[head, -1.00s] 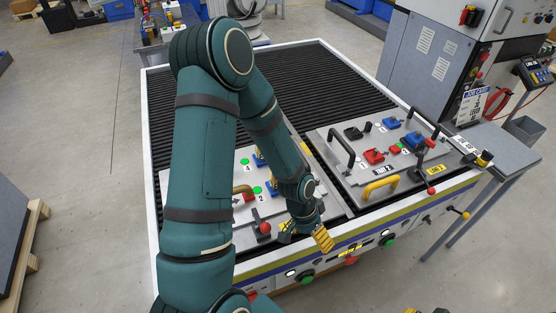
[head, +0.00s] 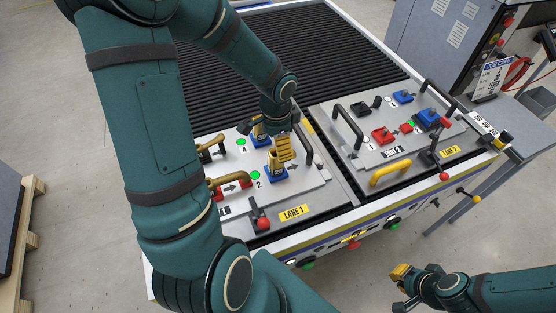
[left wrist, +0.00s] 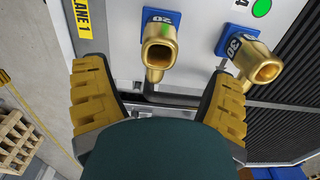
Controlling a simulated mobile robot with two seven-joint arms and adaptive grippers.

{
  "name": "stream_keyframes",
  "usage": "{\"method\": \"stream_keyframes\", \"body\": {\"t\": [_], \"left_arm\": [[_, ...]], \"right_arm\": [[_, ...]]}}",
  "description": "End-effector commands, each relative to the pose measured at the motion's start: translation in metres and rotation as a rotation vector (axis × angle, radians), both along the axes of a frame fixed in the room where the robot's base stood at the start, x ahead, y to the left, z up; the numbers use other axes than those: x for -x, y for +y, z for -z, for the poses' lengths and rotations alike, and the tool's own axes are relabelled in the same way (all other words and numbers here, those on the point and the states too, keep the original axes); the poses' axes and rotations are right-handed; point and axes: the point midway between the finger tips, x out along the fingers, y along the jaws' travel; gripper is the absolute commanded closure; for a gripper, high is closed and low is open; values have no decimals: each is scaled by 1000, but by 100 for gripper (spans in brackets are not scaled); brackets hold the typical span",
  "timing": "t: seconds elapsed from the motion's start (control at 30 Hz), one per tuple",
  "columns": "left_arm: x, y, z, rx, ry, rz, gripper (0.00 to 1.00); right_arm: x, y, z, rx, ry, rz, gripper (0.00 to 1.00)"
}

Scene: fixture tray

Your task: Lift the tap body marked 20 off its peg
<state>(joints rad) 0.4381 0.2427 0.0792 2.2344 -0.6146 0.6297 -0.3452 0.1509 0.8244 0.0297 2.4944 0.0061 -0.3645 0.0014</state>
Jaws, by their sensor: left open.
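The brass tap body marked 20 (left wrist: 160,48) stands on a blue base on the Lane 1 tray; it also shows in the head view (head: 275,166). The tray (head: 232,206) is grey. My left gripper (head: 286,148) is over this tap body, partly covering it. In the left wrist view the left gripper (left wrist: 158,100) is open, its yellow-padded fingers apart on either side of the tap body without visible contact. My right gripper (head: 400,287) hangs in front of the bench, empty, its fingers apart.
A second brass tap body marked 30 (left wrist: 263,66) stands close beside, near one left finger. The Lane 2 tray (head: 365,160) lies to the right. Black rollers behind are clear.

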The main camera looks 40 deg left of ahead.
Motion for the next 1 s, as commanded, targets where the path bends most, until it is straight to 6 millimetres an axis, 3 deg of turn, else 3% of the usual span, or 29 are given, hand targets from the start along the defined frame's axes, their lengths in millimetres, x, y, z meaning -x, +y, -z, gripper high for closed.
{"method": "stream_keyframes", "body": {"t": [0.1, 0.33, 0.6, 0.93, 0.97, 1.0], "left_arm": [[0, 0, 16, 0, 1, 0, 16], [0, -1, 31, 2, 1, 0, 16], [-1, -2, 68, 2, 1, -1, 16], [-1, -2, 73, 0, -1, -1, 16], [-1, -2, 73, 0, -1, -1, 23], [-1, -2, 73, 0, -1, -1, 37]], "right_arm": [[0, 0, 4, 1, 0, 0, 100], [0, 0, 6, 1, 0, 0, 100], [0, 1, 13, 2, 0, 0, 100], [0, 1, 13, 3, 1, 0, 100], [0, 1, 13, 3, 1, 0, 100], [0, 1, 13, 3, 1, 0, 100]]}}
